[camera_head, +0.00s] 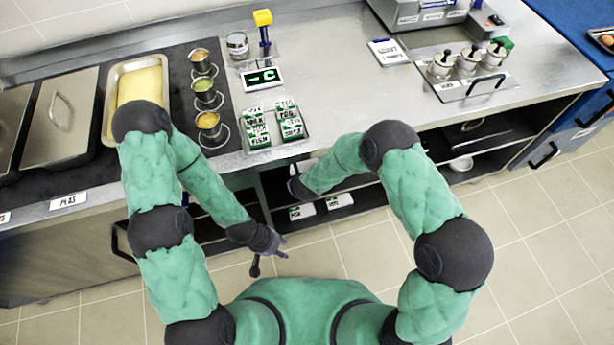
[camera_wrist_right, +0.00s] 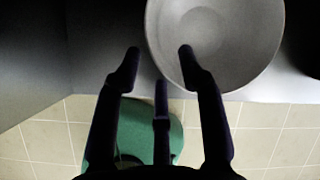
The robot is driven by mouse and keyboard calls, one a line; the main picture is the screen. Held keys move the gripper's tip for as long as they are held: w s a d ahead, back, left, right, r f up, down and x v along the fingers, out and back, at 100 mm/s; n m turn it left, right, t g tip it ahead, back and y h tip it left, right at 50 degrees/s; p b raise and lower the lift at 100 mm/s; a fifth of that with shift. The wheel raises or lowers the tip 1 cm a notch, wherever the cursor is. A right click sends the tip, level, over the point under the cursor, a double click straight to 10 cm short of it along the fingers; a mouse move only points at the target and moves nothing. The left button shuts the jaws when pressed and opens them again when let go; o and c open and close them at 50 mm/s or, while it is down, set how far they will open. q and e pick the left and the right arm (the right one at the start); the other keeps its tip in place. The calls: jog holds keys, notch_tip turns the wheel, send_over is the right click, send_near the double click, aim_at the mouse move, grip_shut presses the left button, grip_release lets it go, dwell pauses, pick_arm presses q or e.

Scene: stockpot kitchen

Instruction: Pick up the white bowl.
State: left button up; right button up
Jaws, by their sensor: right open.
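A white bowl, looking pale grey in the shade, fills the upper middle of the right wrist view (camera_wrist_right: 225,45). My right gripper (camera_wrist_right: 160,58) is open, with dark fingers spread and nothing between them. One fingertip overlaps the bowl's left part in that view; I cannot tell whether it touches. In the head view my right wrist (camera_head: 297,186) reaches under the counter edge, and its fingers are hidden. A small white bowl (camera_head: 461,163) shows on the lower shelf at right; I cannot tell if it is the same one. My left gripper (camera_head: 269,256) is open and empty in front of the cabinet.
The steel counter (camera_head: 340,100) overhangs dark open shelves. White-and-green boxes (camera_head: 302,212) lie on the low shelf near my right wrist. Labelled cartons (camera_head: 272,125), small sauce pots (camera_head: 208,121) and a tray of yellow food (camera_head: 142,85) stand above. The tiled floor is clear.

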jog(key=x, duration=0.2)
jog(key=shift+w+f+b, duration=0.1)
jog(key=shift+f+b, duration=0.15)
jog(key=shift+b, duration=0.15)
jog(key=shift+a, duration=0.1)
grip_shut()
jog(key=shift+r, duration=0.15)
